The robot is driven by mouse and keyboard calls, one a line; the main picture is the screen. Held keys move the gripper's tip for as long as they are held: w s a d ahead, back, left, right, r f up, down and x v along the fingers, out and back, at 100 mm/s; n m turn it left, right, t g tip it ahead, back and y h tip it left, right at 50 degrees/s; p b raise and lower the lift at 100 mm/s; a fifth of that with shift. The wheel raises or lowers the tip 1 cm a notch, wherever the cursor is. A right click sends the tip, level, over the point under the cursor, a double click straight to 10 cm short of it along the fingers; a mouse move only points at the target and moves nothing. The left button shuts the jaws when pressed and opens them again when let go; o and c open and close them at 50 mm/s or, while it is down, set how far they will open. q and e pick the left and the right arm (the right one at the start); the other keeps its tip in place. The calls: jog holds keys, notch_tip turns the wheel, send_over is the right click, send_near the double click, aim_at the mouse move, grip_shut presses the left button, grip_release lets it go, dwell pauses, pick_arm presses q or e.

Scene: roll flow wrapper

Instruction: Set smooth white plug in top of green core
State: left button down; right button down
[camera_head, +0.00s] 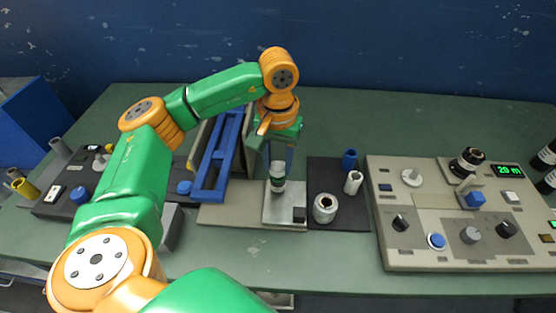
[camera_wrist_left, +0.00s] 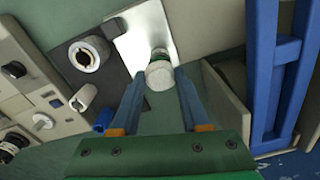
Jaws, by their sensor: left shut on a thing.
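The smooth white plug (camera_head: 278,168) is between the fingers of my left gripper (camera_head: 279,172), which is shut on it. In the left wrist view the plug's pale round face (camera_wrist_left: 160,77) shows between the fingertips (camera_wrist_left: 162,84). The green core (camera_head: 278,182) shows as a green band directly below the plug, over the silver plate (camera_head: 275,213); it also shows just beyond the plug in the left wrist view (camera_wrist_left: 158,54). The plug is in line with the core and looks close to or touching its top; I cannot tell whether it is seated. My right gripper is not in view.
A dark mat right of the plate holds a cream roll (camera_head: 325,208), a white tube (camera_head: 353,182) and a blue tube (camera_head: 349,159). A blue frame (camera_head: 214,165) stands close left of the gripper. A control panel (camera_head: 437,247) fills the right.

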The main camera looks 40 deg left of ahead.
pick_arm(q)
jog(key=shift+f, duration=0.1)
jog(key=shift+f+b, duration=0.4)
jog(key=shift+f, duration=0.15)
dwell(0.4)
jog(key=shift+c, duration=1.6)
grip_release()
jog(key=shift+o, duration=0.2)
jog(key=shift+o, duration=1.4)
jog(key=shift+r, duration=0.2)
